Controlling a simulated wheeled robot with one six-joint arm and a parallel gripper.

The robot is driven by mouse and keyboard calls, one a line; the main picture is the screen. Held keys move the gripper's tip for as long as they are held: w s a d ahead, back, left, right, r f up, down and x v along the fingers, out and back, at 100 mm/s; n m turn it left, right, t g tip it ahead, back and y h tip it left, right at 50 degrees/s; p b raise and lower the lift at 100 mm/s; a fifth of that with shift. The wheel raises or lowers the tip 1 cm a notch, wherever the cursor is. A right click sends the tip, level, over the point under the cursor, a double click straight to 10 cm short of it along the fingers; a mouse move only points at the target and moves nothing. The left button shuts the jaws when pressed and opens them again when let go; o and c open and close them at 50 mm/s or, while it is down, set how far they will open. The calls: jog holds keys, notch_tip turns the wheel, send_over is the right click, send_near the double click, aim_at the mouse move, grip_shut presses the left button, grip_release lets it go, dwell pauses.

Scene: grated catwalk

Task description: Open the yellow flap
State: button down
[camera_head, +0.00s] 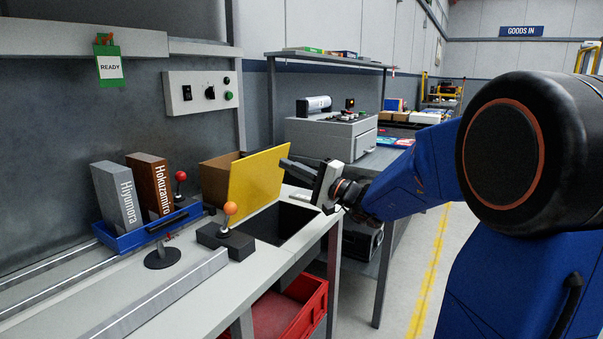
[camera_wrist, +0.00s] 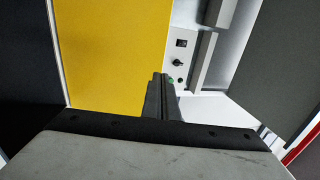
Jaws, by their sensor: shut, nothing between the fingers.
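The yellow flap (camera_head: 256,172) stands raised and steep at the back of a dark rectangular opening (camera_head: 277,222) in the bench top. My gripper (camera_head: 284,164) is shut and empty. In the head view its fingertips overlap the flap's right edge; I cannot tell whether they touch it. In the wrist view, the flap (camera_wrist: 112,50) fills the upper left, and the shut fingers (camera_wrist: 161,82) point forward just right of its edge.
A brown box (camera_head: 214,178) stands behind the flap. An orange-knobbed lever (camera_head: 230,209) is left of the opening. A blue tray (camera_head: 140,236) holds two labelled binders. A control box (camera_head: 201,92) is on the wall. A red crate (camera_head: 292,308) sits below the bench.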

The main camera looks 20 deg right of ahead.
aim_at(264, 153)
jog(key=shift+x, duration=3)
jog(key=shift+x, duration=1.9)
jog(key=shift+s+r, duration=0.1)
jog(key=shift+r, duration=0.1)
jog(key=shift+d, duration=0.1)
